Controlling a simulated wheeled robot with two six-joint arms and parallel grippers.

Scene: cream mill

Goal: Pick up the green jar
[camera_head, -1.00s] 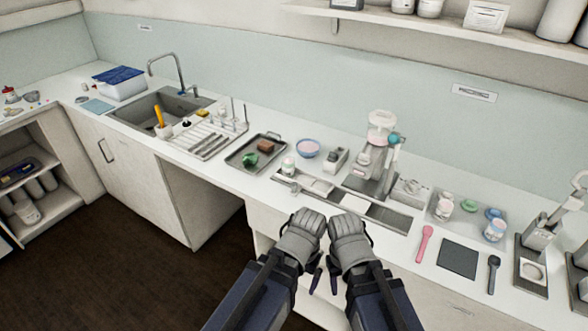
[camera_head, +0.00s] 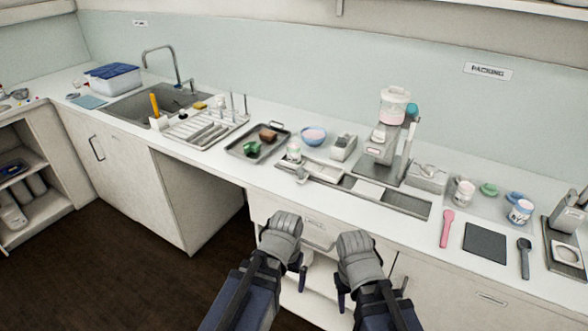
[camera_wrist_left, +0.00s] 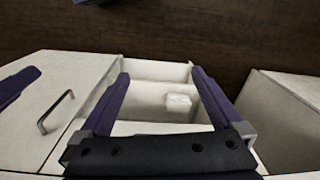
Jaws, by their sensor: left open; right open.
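A small pale jar with a green band (camera_head: 294,151) stands upright on the counter, left of the long metal tray, and looks like the green jar. My left gripper (camera_head: 290,270) is open and empty, in front of the counter and below its top. It also shows in the left wrist view (camera_wrist_left: 160,76), fingers wide apart over open shelving. My right gripper (camera_head: 370,288) is open and empty beside it, also below the counter top. Both are well short of the jar.
A dark tray (camera_head: 262,140) with green and brown items is left of the jar; a blue bowl (camera_head: 313,136) is behind it. A mill (camera_head: 388,135) stands to the right. Jars (camera_head: 463,192) and (camera_head: 521,212) are further right. The counter's front edge lies between my grippers and the jar.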

